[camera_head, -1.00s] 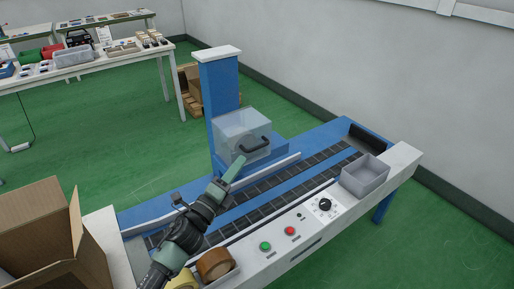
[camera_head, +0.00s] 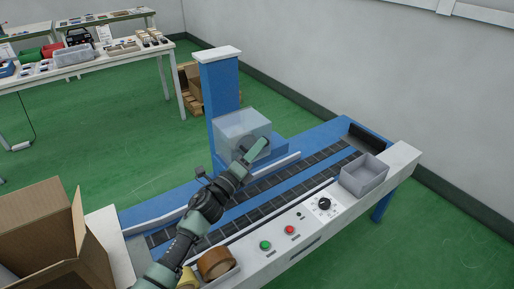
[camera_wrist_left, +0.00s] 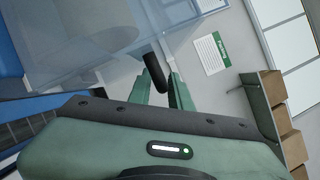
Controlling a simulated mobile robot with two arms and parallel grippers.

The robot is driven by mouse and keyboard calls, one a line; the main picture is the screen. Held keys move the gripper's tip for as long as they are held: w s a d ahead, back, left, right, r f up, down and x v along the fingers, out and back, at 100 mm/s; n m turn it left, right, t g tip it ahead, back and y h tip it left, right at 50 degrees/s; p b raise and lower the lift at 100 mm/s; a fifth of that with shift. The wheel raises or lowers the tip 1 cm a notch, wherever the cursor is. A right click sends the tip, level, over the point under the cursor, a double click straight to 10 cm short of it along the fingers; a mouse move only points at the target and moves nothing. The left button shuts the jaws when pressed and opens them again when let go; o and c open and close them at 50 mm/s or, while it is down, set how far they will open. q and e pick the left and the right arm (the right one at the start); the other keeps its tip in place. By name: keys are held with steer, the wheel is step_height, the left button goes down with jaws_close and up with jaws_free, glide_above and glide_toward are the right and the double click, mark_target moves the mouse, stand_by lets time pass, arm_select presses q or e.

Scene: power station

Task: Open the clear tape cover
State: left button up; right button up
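The clear tape cover (camera_head: 240,124) is a see-through box on the blue post above the conveyor, and it looks closed. Its dark handle is mostly hidden behind my left gripper (camera_head: 257,147) in the head view. In the left wrist view the black handle (camera_wrist_left: 155,72) lies at the fingertips of my left gripper (camera_wrist_left: 162,88), between the two green fingers. The fingers stand apart with a gap between them, so the gripper looks open around the handle. The clear cover (camera_wrist_left: 105,45) fills the upper left there. My right gripper is not in view.
The conveyor machine carries a grey bin (camera_head: 364,176), a black dial (camera_head: 324,204), red and green buttons and a brown tape roll (camera_head: 216,262). An open cardboard box (camera_head: 45,235) stands at the left. The blue post (camera_head: 220,85) rises behind the cover.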

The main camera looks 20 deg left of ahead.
arm_select(q)
jaws_close()
stand_by(1.3)
